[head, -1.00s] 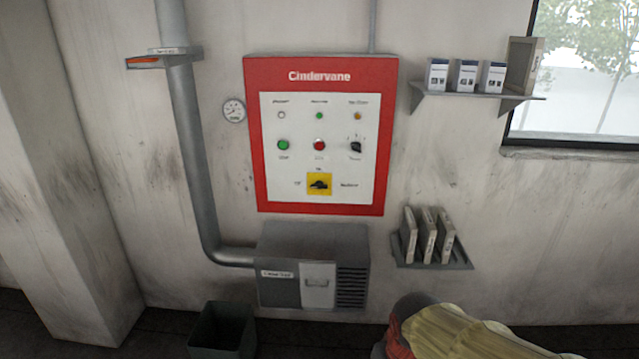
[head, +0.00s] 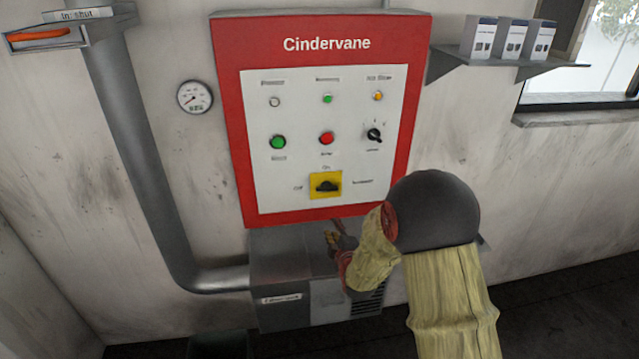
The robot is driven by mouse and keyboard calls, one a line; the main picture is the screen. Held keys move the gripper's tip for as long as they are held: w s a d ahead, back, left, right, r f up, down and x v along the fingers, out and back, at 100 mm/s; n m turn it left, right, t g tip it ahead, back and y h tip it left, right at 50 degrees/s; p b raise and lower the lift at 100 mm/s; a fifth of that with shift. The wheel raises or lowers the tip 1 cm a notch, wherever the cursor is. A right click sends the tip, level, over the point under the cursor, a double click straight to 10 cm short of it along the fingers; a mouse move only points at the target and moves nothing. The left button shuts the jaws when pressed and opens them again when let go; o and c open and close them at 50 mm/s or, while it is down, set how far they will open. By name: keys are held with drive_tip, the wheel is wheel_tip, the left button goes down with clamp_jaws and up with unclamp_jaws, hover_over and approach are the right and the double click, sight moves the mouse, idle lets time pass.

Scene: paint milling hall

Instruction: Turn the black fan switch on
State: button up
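The red control panel (head: 227,110) headed "Cindervane" hangs on the wall in the head view. It has two black rotary switches. One black switch (head: 327,187) sits on a yellow plate at the bottom, with "On" above it and what looks like "Off" to its left; its handle seems to lie sideways. A smaller black knob (head: 374,135) is at the right of the button row; its label is too blurred to read. My gripper (head: 337,238) is just below the panel, in front of the grey box, apart from both switches. Whether its fingers are open is unclear.
Green (head: 278,142) and red (head: 326,138) buttons sit above the yellow plate, with small lamps over them. A grey box (head: 275,265) is below the panel. A pipe (head: 140,150) and a gauge (head: 195,96) are left; a shelf with boxes (head: 512,42) is right.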

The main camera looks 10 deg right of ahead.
sight(328, 191)
wheel_tip(328, 191, up, 8)
drive_tip(key=w+n+t, duration=0.2)
drive_tip(key=n+t, duration=0.1)
drive_tip(key=shift+n, duration=0.3)
drive_tip(key=shift+w+f, duration=0.15)
drive_tip(key=shift+w, duration=1.7)
drive_tip(key=shift+w+f, duration=0.15)
drive_tip(key=shift+w, duration=1.7)
drive_tip(key=shift+c, duration=0.8)
clamp_jaws()
